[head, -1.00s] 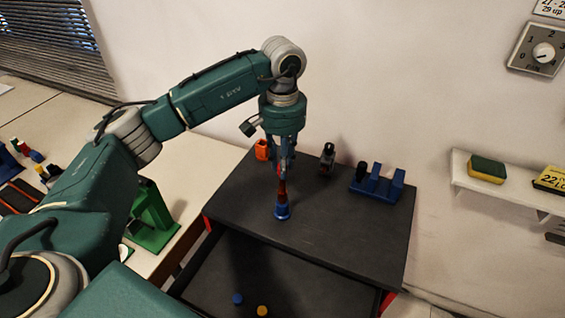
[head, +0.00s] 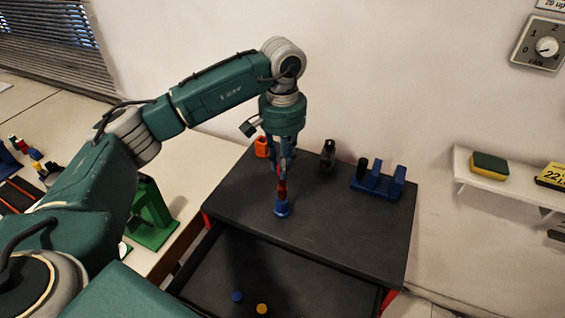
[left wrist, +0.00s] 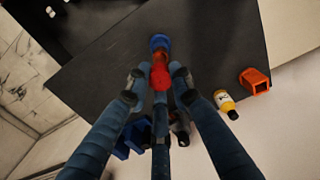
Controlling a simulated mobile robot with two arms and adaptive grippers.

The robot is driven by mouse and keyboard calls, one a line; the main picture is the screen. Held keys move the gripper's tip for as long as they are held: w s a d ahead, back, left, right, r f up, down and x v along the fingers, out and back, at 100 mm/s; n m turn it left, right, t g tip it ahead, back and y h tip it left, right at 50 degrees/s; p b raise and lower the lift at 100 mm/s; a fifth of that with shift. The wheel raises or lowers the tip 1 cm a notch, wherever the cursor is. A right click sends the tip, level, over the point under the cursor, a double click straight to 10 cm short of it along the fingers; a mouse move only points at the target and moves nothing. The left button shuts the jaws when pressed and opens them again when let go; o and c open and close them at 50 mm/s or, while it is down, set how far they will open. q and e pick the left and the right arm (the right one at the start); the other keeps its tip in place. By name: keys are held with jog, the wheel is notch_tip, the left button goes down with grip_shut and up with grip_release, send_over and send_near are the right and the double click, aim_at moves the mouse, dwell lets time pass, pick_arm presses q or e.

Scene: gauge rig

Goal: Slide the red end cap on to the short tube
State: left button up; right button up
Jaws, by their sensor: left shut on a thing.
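My left gripper (head: 281,178) points down over the dark cabinet top and is shut on the red end cap (head: 282,190). The cap also shows between the fingertips in the left wrist view (left wrist: 160,77). Directly below it stands an upright blue holder (head: 282,209), which shows just beyond the cap in the left wrist view (left wrist: 159,43). The cap is in line with the holder and close above it. My right gripper is not in view.
The open drawer (head: 205,277) in front holds a blue piece (head: 237,297) and a yellow piece (head: 262,309). A shelf with a sponge (head: 489,167) is at right.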

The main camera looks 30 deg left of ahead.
pick_arm(q)
jog(key=shift+f, duration=0.1)
jog(key=o, duration=0.8)
notch_tip(320, 180, up, 12)
dwell(0.3)
dwell(0.6)
